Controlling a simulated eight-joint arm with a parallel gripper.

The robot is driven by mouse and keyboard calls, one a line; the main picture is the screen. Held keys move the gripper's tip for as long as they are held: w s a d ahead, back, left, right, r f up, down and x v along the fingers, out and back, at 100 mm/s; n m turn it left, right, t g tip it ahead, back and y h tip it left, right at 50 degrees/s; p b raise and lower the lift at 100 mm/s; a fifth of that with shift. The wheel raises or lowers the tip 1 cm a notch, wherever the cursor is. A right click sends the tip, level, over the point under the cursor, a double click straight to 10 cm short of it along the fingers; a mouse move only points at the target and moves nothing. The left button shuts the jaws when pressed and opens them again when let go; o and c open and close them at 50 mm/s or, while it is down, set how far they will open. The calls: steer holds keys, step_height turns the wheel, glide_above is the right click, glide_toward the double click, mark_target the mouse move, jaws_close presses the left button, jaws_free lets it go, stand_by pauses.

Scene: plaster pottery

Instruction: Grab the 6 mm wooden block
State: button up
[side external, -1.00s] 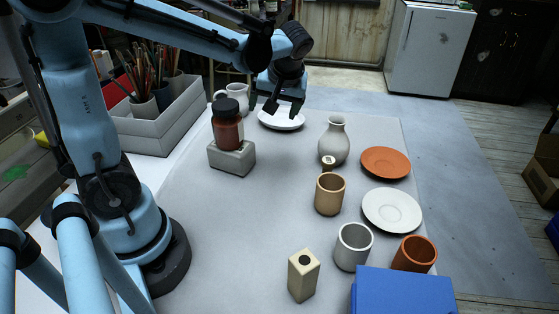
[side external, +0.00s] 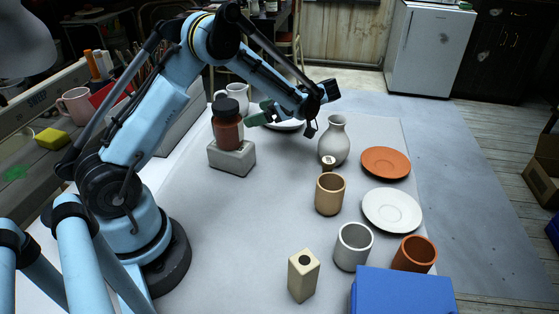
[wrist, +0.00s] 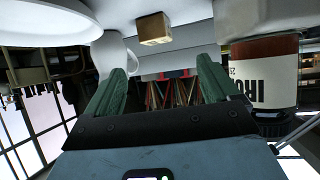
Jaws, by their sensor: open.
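My gripper (side external: 264,113) is open and empty, turned sideways above the table between the brown jar and the vase. Its two green fingers (wrist: 165,88) stand wide apart in the wrist view. The wrist view is upside down and shows a small wooden block (wrist: 153,28) on the table, beyond the fingertips and between a white mug and the jar. I cannot make out that block in the side view. A taller pale wooden block (side external: 303,278) with a dark hole in its top stands at the front. No size marking is readable.
The brown jar (side external: 228,125) stands on a grey block (side external: 231,158), close to my gripper. A white mug (side external: 238,93), white plate (wrist: 45,20) and grey vase (side external: 335,140) are nearby. Cups, saucers and a blue box (side external: 402,292) fill the right front. The table's middle is clear.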

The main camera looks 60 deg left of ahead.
steer(key=x, duration=0.5)
steer(key=shift+a, duration=0.1)
steer(key=shift+w+x, duration=0.15)
steer(key=shift+x, duration=1.3)
steer(key=shift+w+x, duration=0.15)
steer(key=shift+x, duration=1.25)
steer(key=shift+a+f, duration=0.1)
steer(key=shift+c, duration=0.3)
steer(key=c, duration=1.1)
steer(key=shift+c, duration=0.2)
